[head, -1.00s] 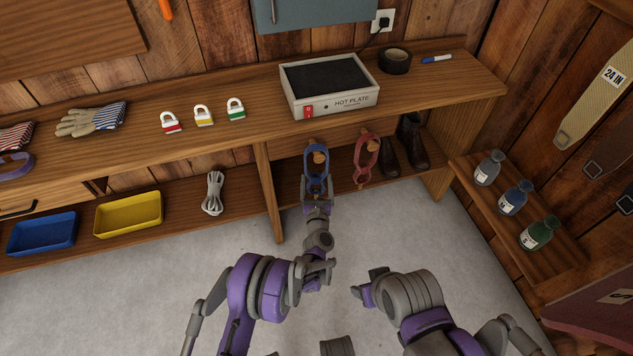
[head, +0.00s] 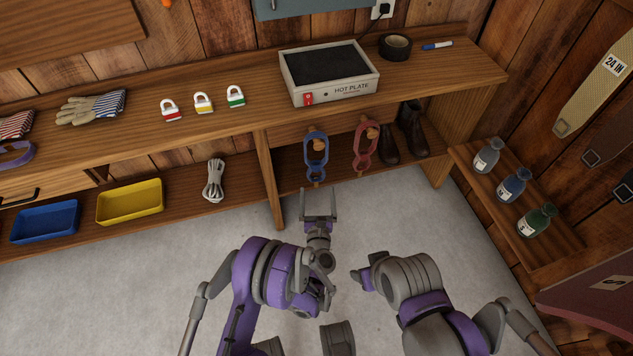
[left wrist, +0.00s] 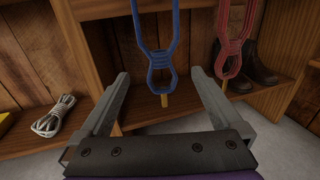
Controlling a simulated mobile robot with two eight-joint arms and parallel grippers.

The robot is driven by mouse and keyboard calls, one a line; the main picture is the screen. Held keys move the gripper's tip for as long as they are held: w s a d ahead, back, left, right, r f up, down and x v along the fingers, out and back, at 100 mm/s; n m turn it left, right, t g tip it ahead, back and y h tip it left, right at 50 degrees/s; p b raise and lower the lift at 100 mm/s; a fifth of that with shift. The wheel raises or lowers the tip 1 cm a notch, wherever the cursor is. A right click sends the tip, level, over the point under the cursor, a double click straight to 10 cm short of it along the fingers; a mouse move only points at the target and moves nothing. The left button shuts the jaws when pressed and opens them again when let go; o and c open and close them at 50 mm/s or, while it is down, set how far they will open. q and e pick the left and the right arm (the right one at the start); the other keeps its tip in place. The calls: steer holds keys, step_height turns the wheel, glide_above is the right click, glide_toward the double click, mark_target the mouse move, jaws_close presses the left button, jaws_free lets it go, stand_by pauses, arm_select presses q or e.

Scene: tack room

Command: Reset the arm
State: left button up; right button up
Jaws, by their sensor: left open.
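My left gripper (head: 319,205) is open and empty, over the floor in front of the shelf bench. Its two fingers also show spread apart in the left wrist view (left wrist: 158,92). A blue halter-like loop (head: 317,158) hangs from a wooden peg just beyond the fingers, apart from them. In the left wrist view the blue loop (left wrist: 160,68) appears between and beyond the fingertips. A red loop (head: 366,148) hangs from a second peg to its right. My right arm (head: 405,285) is folded low at the right; I cannot make out its gripper's fingers.
The bench (head: 205,130) holds a hot plate (head: 345,93), black tape (head: 396,46), padlocks and gloves. Its lower shelf has a yellow tray (head: 130,202), a blue tray (head: 45,222), a cord (head: 213,181) and boots (head: 411,130). Bottles stand on a side shelf (head: 515,230). The floor between is clear.

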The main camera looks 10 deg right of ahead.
arm_select(q)
steer(key=w+a+r+m+g+h, duration=0.1)
steer(key=a+r+m, duration=0.1)
steer(key=r+m, duration=0.35)
steer(key=w+a+r+m+g+h, duration=0.1)
steer(key=a+r+m+g, duration=0.15)
steer(key=r+m, duration=0.3)
steer(key=s+a+r+m+g, duration=0.3)
steer(key=s+a+r+m, duration=0.35)
steer(key=a+m, duration=0.25)
steer(key=s+a+m+g+y, duration=0.2)
steer(key=s+a+m, duration=0.35)
steer(key=s, duration=0.35)
steer(key=s+a+f+m+g+y, duration=0.15)
steer(key=s+a+m, duration=0.25)
steer(key=s+a, duration=0.4)
steer(key=s+a+m+g+y, duration=0.3)
steer(key=s+a+m, duration=0.15)
steer(key=s, duration=0.55)
step_height(320, 180, up, 22)
steer(key=w+p, duration=0.2)
steer(key=p, duration=1.7)
steer(key=shift+a+n+t, duration=0.25)
steer(key=shift+n+t, duration=0.05)
steer(key=shift+t, duration=0.1)
arm_select(e)
step_height(320, 180, up, 22)
steer(key=w+t, duration=0.1)
steer(key=shift+w+f, duration=0.2)
steer(key=shift+w, duration=0.15)
